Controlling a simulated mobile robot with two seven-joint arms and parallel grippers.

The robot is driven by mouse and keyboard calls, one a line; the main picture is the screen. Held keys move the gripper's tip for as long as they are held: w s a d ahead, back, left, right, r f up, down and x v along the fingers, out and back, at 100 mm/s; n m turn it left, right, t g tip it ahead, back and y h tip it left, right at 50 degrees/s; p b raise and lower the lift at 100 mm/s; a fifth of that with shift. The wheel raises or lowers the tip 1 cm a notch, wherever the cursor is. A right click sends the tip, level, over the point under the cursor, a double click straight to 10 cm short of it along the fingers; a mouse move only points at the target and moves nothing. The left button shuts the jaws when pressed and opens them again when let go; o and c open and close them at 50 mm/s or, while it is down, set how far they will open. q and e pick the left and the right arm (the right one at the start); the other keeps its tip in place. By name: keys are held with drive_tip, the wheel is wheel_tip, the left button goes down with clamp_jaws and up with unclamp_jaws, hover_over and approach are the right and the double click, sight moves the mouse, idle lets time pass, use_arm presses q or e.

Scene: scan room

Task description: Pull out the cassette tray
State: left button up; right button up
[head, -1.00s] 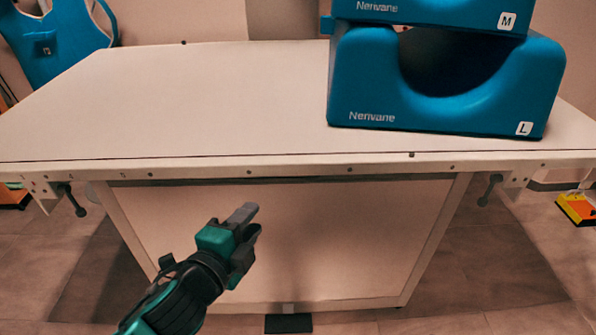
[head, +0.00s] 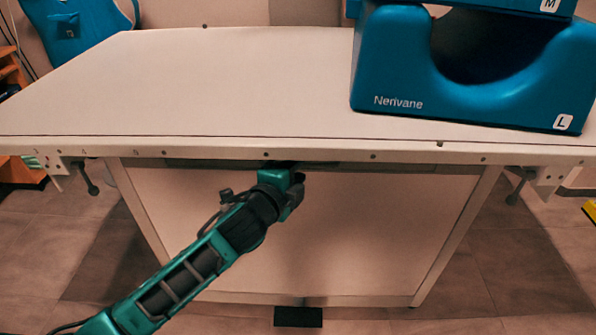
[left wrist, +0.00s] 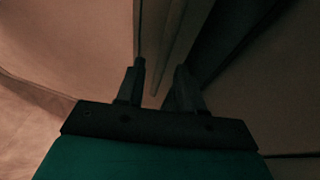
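A long, thin grey-dark strip (head: 410,168) runs just under the front edge of the table top; it looks like the cassette tray's front or its slot, and I cannot tell which. My left gripper (head: 297,182) is at this strip, left of its right half, with its fingertips partly hidden below the table edge. In the left wrist view the two fingers of the left gripper (left wrist: 160,85) stand apart. A narrow pale edge (left wrist: 170,60) runs between and beyond them; no contact is clear in the dark picture. My right gripper is not in view.
The pale table top (head: 230,85) overhangs a flat front panel (head: 370,240). A blue Nerivane block marked L (head: 400,80) stands on its right side, with another on top. Dark clamp knobs hang at both ends. A dark pedal (head: 298,316) lies on the floor below.

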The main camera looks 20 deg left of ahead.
use_arm(q)
drive_tip(key=shift+w+d+f, duration=0.1)
drive_tip(key=shift+w, duration=0.5)
drive_tip(key=shift+c, duration=0.5)
clamp_jaws()
idle(0.6)
